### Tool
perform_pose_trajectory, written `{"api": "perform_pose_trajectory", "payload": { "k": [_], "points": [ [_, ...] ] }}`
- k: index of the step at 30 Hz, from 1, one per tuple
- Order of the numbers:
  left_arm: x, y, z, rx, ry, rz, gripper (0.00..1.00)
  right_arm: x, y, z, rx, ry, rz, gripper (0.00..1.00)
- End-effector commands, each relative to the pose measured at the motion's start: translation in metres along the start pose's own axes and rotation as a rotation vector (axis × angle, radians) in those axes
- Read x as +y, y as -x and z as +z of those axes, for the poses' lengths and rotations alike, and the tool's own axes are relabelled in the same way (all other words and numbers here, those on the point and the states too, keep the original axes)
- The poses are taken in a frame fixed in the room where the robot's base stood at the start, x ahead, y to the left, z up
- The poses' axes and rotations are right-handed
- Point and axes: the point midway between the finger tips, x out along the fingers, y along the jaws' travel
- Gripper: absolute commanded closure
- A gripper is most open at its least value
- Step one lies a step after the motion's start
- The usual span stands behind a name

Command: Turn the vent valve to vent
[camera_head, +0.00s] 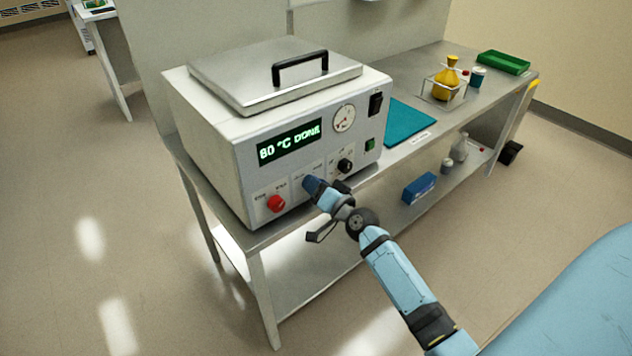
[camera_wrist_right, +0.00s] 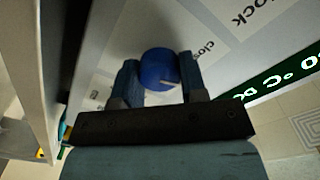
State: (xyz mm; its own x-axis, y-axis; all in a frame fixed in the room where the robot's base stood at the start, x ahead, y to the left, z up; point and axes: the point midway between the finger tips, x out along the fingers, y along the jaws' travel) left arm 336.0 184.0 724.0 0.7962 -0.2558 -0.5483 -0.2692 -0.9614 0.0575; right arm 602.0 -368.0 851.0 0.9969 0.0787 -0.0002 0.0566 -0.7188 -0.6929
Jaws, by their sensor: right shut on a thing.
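The vacuum oven (camera_head: 240,165) stands on a steel bench. A blue knob (camera_wrist_right: 160,68) on its front panel shows in the right wrist view, with a white pointer line on its face. My right gripper (camera_head: 313,186) is shut on this knob, one finger on each side. A label that seems to read "close" (camera_wrist_right: 205,50) is beside the knob. Other lettering around it is hidden or too small, so I cannot tell the knob's setting. In the head view the gripper covers most of the knob. My left gripper is not in view.
A red knob (camera_head: 276,203) is left of the gripper and a black knob (camera_head: 345,165) is close on its right. A display (camera_head: 290,143) reads "80 °C DONE". A teal mat (camera_head: 405,122) lies right of the oven. A blue box (camera_head: 419,188) is on the lower shelf.

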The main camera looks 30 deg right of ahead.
Motion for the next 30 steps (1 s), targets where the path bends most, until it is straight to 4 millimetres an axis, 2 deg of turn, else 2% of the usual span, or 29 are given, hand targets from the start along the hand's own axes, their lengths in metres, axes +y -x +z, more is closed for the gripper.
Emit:
{"api": "perform_pose_trajectory", "payload": {
  "k": [7,30],
  "points": [
    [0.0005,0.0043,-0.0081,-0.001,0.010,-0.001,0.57,-0.0003,0.0000,-0.0017,0.000,-0.233,0.001,0.85],
    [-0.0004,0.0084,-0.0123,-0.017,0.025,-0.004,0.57,0.0011,0.0000,-0.0006,0.002,-0.912,0.000,0.85]
  ]
}}
